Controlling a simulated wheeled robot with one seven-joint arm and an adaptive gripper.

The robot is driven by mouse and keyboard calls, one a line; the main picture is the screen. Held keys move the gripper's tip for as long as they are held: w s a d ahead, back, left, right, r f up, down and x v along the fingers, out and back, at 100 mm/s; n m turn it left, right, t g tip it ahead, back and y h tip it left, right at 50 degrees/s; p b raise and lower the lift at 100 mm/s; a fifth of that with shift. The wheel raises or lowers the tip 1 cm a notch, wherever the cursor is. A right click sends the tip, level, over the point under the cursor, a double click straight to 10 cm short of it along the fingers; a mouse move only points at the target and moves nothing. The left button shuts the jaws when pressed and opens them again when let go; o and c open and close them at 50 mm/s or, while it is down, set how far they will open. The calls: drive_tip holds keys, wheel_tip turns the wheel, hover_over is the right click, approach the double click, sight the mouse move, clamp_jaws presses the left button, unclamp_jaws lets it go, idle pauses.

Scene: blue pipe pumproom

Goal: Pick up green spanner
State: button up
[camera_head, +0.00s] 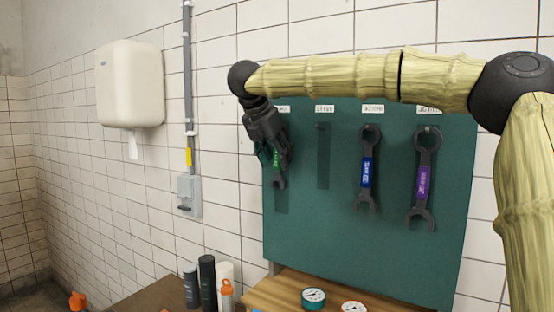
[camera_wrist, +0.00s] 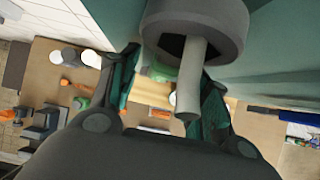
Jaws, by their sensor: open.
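The green spanner (camera_head: 278,182) hangs at the left end of the teal tool board. My gripper (camera_head: 272,152) is open and points down in front of the spanner's upper shaft. In the wrist view, a dark grey ring with a pale peg (camera_wrist: 190,75) through it, apparently the spanner's hung head, is close to the camera. The two teal-padded fingers of my gripper (camera_wrist: 165,85) stand apart on either side below it. I cannot tell whether they touch the spanner.
The teal board (camera_head: 330,235) also holds a blue-labelled spanner (camera_head: 367,172), a purple-labelled spanner (camera_head: 424,180) and an empty outlined place. Below are a wooden bench (camera_head: 270,292), gauges (camera_head: 313,298) and bottles (camera_head: 207,280). A white dispenser (camera_head: 130,85) hangs on the tiled wall.

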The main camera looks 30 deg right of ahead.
drive_tip(key=shift+w+f, duration=0.15)
drive_tip(key=shift+w, duration=0.1)
drive_tip(key=c, duration=1)
drive_tip(key=shift+s, duration=0.1)
clamp_jaws()
